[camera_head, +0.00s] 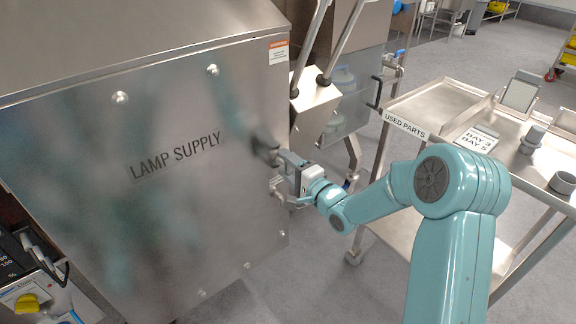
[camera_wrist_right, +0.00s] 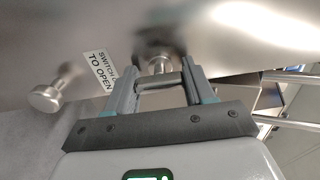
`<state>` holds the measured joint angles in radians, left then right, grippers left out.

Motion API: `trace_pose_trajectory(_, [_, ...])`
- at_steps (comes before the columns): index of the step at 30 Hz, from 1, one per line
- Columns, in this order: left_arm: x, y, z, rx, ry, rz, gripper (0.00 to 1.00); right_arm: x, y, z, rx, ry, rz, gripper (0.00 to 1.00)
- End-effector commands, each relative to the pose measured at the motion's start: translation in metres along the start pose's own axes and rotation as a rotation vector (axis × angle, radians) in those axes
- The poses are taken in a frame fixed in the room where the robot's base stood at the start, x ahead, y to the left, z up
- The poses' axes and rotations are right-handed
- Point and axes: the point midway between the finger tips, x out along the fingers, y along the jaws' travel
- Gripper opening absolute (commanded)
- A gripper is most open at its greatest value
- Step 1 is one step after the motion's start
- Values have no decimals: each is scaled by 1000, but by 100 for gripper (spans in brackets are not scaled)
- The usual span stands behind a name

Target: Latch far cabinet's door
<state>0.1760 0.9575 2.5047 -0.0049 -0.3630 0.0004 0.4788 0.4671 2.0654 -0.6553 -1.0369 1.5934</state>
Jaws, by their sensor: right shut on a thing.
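The steel cabinet door marked LAMP SUPPLY (camera_head: 175,158) fills the left of the head view. It looks close to flush with the cabinet body, but I cannot tell whether it is fully closed. My right gripper (camera_head: 283,168) is at the door's right edge. In the right wrist view, my right gripper (camera_wrist_right: 160,82) is shut on a small metal latch handle (camera_wrist_right: 158,64) against the door face. A round metal knob (camera_wrist_right: 46,98) sticks out to the left of the fingers, apart from them. My left gripper is not in view.
A steel cart (camera_head: 445,90) with a USED PARTS label, a tilted frame and small cups stands at the right. Another machine with a clear panel (camera_head: 345,92) stands behind the cabinet. Equipment with a yellow knob (camera_head: 27,303) is at lower left. Grey floor (camera_head: 300,280) is open between cabinet and cart.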

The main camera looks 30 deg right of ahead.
Motion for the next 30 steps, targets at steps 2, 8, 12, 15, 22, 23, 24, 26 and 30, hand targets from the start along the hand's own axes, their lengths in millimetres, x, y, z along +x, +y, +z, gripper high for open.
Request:
trace_pose_trajectory(2, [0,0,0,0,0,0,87,0,0,0,2,0,0,23])
trace_pose_trajectory(8, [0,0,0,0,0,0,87,0,0,0,1,0,0,79])
trace_pose_trajectory(12, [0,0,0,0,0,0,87,0,0,0,0,0,0,79])
trace_pose_trajectory(15, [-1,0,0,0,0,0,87,-4,0,0,0,1,0,79])
trace_pose_trajectory(22, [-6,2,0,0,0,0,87,-48,-1,-2,2,5,3,79])
trace_pose_trajectory(23, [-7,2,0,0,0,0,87,-57,-2,-1,1,5,2,79])
trace_pose_trajectory(24, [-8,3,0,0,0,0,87,-68,-1,-2,1,5,4,79])
trace_pose_trajectory(26, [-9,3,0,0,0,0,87,-85,-1,-1,1,5,4,79])
trace_pose_trajectory(30, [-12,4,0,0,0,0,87,-120,-1,-2,2,6,3,79])
